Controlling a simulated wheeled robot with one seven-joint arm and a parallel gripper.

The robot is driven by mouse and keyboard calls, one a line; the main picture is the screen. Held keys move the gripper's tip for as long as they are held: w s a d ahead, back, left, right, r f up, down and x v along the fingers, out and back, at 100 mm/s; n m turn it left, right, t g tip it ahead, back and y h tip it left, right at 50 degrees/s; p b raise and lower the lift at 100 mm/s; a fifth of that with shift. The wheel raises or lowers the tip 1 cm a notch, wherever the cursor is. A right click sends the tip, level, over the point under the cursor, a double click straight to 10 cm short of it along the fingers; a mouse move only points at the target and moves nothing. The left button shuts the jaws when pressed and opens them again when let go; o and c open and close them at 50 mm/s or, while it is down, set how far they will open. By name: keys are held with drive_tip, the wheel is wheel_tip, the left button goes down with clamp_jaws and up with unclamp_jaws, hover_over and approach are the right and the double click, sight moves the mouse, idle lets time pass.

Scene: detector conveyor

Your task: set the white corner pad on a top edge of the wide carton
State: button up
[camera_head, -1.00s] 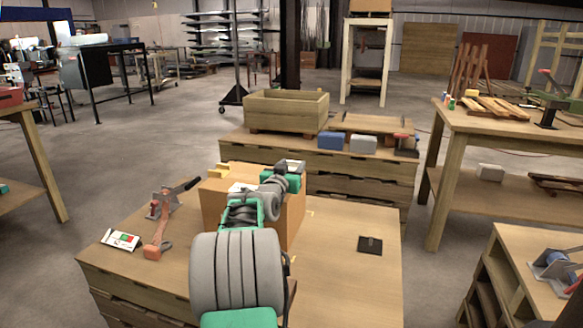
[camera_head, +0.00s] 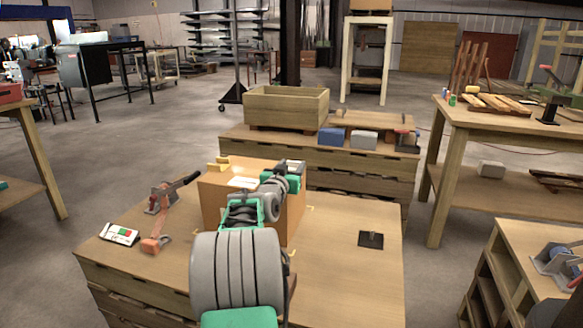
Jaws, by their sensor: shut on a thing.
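The wide carton (camera_head: 232,207) is brown and stands on the near wooden bench (camera_head: 335,270), with a white label on its top. My gripper (camera_head: 292,168) is over the carton's far right top area, seen from behind along my arm. Its fingertips are hidden by my wrist. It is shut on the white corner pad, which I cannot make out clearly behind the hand. I cannot tell whether the pad touches the carton's edge.
A wooden crate (camera_head: 287,107) stands on the bench behind.

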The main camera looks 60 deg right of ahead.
drive_tip(key=shift+f+b, duration=0.8)
drive_tip(key=shift+f, duration=0.2)
drive_tip(key=o, duration=1.4)
drive_tip(key=shift+f, duration=0.15)
drive_tip(key=shift+o, duration=0.4)
drive_tip(key=shift+f, duration=0.1)
drive_tip(key=a, duration=0.2)
drive_tip(key=a+p, duration=0.1)
drive_tip(key=a, duration=0.2)
drive_tip(key=s+a+p, duration=0.1)
drive_tip(key=a, duration=0.1)
drive_tip(key=shift+s+a+r, duration=0.1)
drive_tip(key=shift+a+r, duration=0.2)
drive_tip(key=shift+a, duration=0.1)
drive_tip(key=shift+r, duration=0.15)
